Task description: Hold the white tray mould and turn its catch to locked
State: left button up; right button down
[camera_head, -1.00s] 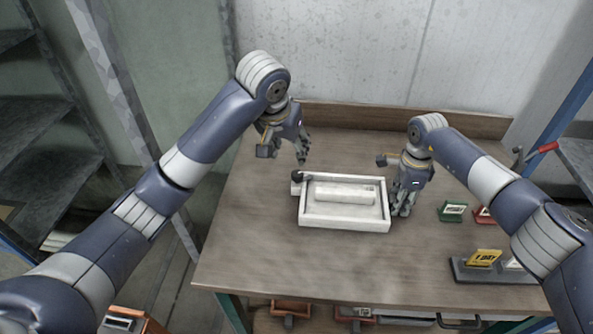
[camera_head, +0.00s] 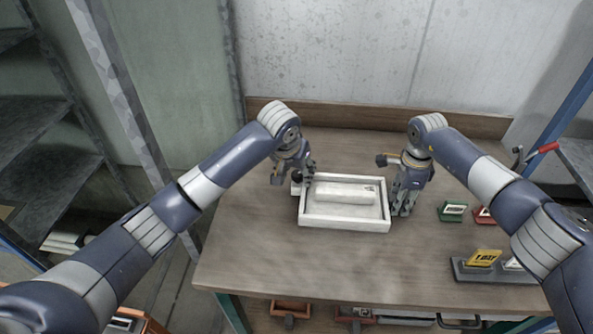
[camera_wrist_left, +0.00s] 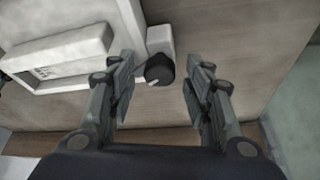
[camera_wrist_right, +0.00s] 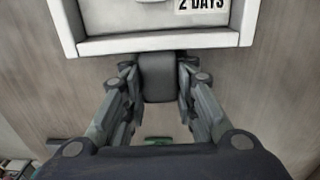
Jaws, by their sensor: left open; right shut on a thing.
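The white tray mould (camera_head: 345,224) lies flat on the table, with a raised white block inside it. Its catch, a dark round knob with a light mark (camera_wrist_left: 160,70), sits on a small white tab at the tray's left end. My left gripper (camera_wrist_left: 158,88) is open, with its fingers on either side of the knob and apart from it in the left wrist view. My right gripper (camera_wrist_right: 157,80) is shut on the dark grip piece (camera_wrist_right: 157,78) at the tray's right end. A label reading "2 DAYS" (camera_wrist_right: 202,5) shows on the block.
The wooden table (camera_head: 270,255) is clear in front of the tray. A green card stand (camera_head: 452,211) and a red one (camera_head: 484,215) stand to the right. A dark holder with a yellow card (camera_head: 484,258) is at the front right. A wall closes off the back.

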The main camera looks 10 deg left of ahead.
pick_arm(q)
jog(key=c, duration=1)
jog(key=shift+m, duration=0.3)
jog(key=shift+w+a+r+m+g+h, duration=0.15)
jog(key=shift+m+h, duration=0.4)
jog(key=shift+m, duration=0.8)
jog(key=shift+s+d+f+m+g+h, duration=0.1)
jog(key=shift+m+g+h, duration=0.3)
jog(key=shift+m, duration=0.95)
jog(key=o, duration=1)
jog(key=shift+a, duration=0.1)
